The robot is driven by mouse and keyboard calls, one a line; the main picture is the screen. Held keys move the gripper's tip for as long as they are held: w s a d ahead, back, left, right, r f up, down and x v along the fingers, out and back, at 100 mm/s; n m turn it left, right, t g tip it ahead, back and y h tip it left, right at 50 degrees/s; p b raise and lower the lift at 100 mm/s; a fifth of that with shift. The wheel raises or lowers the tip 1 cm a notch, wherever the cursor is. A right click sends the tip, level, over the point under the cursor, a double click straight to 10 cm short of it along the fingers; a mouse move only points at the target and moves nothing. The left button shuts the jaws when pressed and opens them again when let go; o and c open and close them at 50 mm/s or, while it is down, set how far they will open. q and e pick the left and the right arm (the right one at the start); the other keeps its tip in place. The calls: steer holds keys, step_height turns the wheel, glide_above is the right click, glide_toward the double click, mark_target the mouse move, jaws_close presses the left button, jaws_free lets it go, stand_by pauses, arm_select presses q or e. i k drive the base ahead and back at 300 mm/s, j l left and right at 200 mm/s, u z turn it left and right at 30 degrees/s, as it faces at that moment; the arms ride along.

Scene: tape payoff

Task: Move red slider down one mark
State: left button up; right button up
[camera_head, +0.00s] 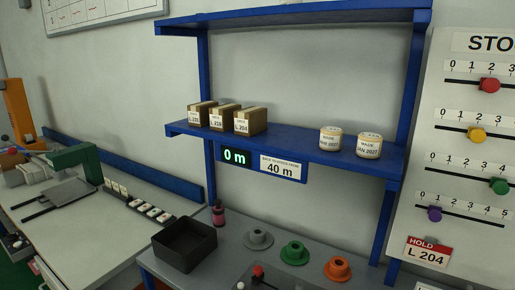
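The red slider (490,85) is a round red knob on the top horizontal slot of a pale wall panel (440,140) at the right edge. It stands about under the mark 2 of a scale whose visible numbers run from 0 to 3. The scale's right end is cut off by the picture edge. Neither of my grippers shows in the head view, and nothing touches the red slider.
Below it are yellow (477,134), green (499,186) and purple (435,213) sliders. A red-topped HOLD L 204 card (428,252) is under them. A blue shelf (300,150) left of the panel holds boxes and round tubs. A black bin (184,244) stands on the bench.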

mark_target(490, 85)
steer(key=z, duration=1.45)
